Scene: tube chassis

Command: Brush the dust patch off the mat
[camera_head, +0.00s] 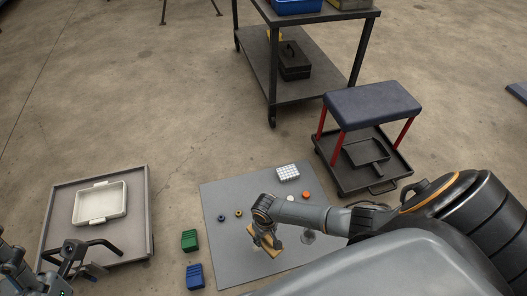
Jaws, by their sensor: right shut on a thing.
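The grey mat (228,262) lies flat on the concrete floor. My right gripper (265,238) is low over its middle, shut on a tan brush (274,251). The gripper hides much of the brush, and I cannot tell whether its bristles touch the mat. My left gripper (76,250) is at the lower left, away from the mat, by a low cart.
A white grid block (288,173), an orange piece (306,195) and small rings (239,213) lie on the mat. Green (189,240) and blue (195,276) blocks stand by its left edge. The low cart (141,222) holds a white tray (77,216). A stool (372,105) stands behind right.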

